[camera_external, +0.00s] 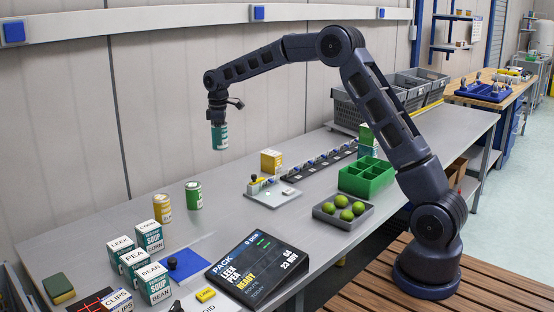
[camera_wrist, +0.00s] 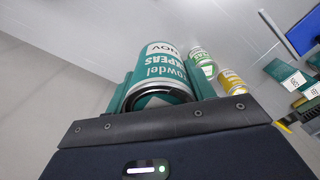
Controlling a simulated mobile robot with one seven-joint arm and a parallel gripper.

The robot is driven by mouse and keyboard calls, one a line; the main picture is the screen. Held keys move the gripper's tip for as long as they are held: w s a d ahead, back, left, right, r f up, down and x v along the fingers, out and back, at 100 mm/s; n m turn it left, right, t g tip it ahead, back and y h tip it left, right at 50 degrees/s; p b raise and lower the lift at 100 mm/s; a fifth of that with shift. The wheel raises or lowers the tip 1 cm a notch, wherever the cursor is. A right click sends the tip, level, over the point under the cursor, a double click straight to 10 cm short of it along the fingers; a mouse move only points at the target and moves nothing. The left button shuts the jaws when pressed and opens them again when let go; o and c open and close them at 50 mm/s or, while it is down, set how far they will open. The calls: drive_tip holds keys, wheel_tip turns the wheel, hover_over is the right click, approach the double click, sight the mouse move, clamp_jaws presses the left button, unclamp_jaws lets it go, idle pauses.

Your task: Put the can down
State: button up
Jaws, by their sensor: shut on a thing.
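A teal and white can (camera_external: 219,136) hangs from my gripper (camera_external: 217,118), held upright in the air over the back part of the grey table (camera_external: 320,225). In the wrist view the can (camera_wrist: 163,72) sits between the teal fingers, its label reading partly "PEAS". My gripper is shut on it. The can is clear of the table and of the other cans.
A green can (camera_external: 194,195) and a yellow can (camera_external: 163,208) stand at the left. Several soup boxes (camera_external: 149,237) stand in front of them. A display (camera_external: 257,270), a green divided bin (camera_external: 367,178) and a grey tray of limes (camera_external: 343,211) lie to the right.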

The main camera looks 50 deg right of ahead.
wheel_tip(320, 180, down, 20)
drive_tip(key=shift+r, duration=0.15)
idle(0.5)
drive_tip(key=o, duration=1.2)
